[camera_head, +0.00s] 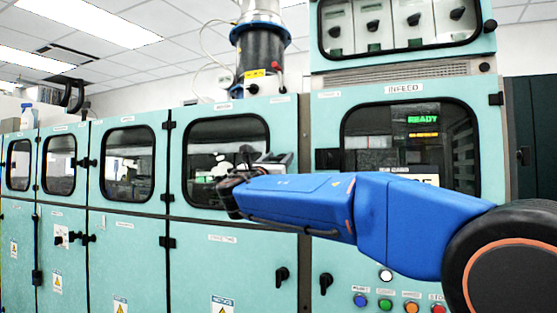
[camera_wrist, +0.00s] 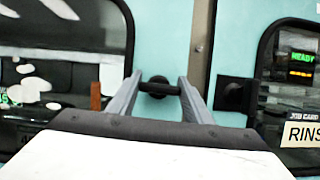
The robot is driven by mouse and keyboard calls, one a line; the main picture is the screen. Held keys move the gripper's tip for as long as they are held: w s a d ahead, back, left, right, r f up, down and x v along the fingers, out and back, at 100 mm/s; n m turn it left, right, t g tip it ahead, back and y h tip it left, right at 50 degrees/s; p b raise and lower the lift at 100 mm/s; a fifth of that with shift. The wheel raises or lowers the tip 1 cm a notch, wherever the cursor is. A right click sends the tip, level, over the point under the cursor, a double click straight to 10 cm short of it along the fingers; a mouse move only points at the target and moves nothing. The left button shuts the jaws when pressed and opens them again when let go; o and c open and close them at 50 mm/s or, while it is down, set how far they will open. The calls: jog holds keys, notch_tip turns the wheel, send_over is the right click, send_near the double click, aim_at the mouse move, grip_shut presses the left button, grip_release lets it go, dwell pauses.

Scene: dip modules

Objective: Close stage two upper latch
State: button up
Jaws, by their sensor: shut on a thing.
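The upper latch handle (camera_wrist: 159,87) is a short black bar on the teal door's edge, between two dark windows. In the wrist view it lies roughly level between the two grey fingers of my gripper (camera_wrist: 160,88), which is shut on it. In the head view my gripper (camera_head: 274,160) is up against the right edge of the windowed door (camera_head: 230,222), and it hides the latch. A black square block (camera_wrist: 235,94) sits on the panel to the right, across the seam from the handle.
The infeed panel (camera_head: 321,220) with a lit green READY display (camera_head: 422,119) is on the right. A lower black latch handle (camera_head: 281,277) and coloured push buttons (camera_head: 385,303) lie below my blue arm. More windowed teal doors (camera_head: 125,165) run left.

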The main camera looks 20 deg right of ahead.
jog(key=m+g+h, duration=0.1)
jog(key=m, duration=0.2)
jog(key=m+g+h, duration=0.1)
jog(key=m, duration=0.2)
jog(key=shift+m+g, duration=0.3)
jog(key=m+g, duration=0.1)
jog(key=m, duration=0.2)
jog(key=m+g+h, duration=0.1)
jog(key=m, duration=0.2)
jog(key=shift+g, duration=0.3)
jog(key=m+g, duration=0.1)
jog(key=m, duration=0.1)
jog(key=m+g, duration=0.1)
jog(key=m, duration=0.2)
jog(key=shift+s+d+f, duration=0.1)
jog(key=shift+m+g+y, duration=0.5)
jog(key=shift+m+g, duration=0.2)
jog(key=shift+m, duration=1.4)
jog(key=shift+f, duration=0.1)
jog(key=o, duration=1.1)
jog(key=shift+c, duration=0.2)
